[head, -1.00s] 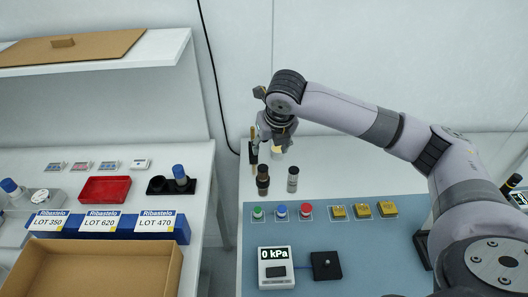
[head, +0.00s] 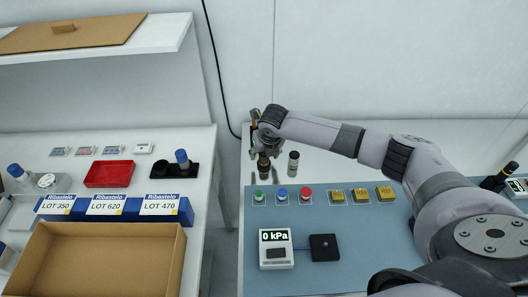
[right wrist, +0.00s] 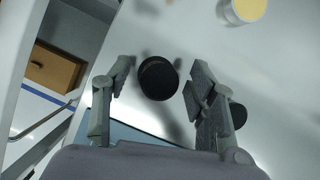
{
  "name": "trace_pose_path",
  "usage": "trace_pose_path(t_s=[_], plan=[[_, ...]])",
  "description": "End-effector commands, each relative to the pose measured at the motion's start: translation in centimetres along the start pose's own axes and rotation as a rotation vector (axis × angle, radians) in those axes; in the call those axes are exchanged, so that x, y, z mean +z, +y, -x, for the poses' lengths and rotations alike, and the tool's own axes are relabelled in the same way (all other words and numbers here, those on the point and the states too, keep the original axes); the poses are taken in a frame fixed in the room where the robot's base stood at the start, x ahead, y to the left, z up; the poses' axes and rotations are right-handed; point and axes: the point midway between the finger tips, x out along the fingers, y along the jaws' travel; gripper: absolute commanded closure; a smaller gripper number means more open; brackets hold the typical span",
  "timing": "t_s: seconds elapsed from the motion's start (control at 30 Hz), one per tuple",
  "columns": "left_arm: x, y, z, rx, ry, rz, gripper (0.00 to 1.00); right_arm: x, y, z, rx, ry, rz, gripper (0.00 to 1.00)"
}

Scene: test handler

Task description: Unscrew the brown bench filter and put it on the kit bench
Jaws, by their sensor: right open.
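The brown filter (head: 264,169), a dark upright cylinder, stands at the back of the right-hand bench. My right gripper (head: 263,150) is over its top, partly hiding it. In the right wrist view a round black top (right wrist: 158,78), seemingly the filter's, lies between the open, spread fingers (right wrist: 160,72), with a gap visible on both sides. A grey cylinder with a dark cap (head: 293,163) stands just to its right. I cannot tell which bench is the kit bench. My left gripper is not in view.
A second black top (right wrist: 237,115) is partly behind one finger, and a cream-topped cylinder (right wrist: 243,10) stands nearby. Buttons (head: 282,195) and yellow switches (head: 361,195) sit in front on the blue mat (head: 400,240). The left bench holds a red tray (head: 109,174) and an open carton (head: 95,262).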

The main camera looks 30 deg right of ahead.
Motion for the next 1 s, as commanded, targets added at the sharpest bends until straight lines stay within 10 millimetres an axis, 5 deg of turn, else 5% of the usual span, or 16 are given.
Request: trace_pose_path(t_s=[0.33,1.0], plan=[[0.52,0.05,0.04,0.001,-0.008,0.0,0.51,-0.03,0.02,-0.37,0.0,0.0,0.0,0.48],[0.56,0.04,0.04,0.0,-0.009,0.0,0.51,-0.01,0.0,-0.33,0.0,0.0,0.0,0.92]])
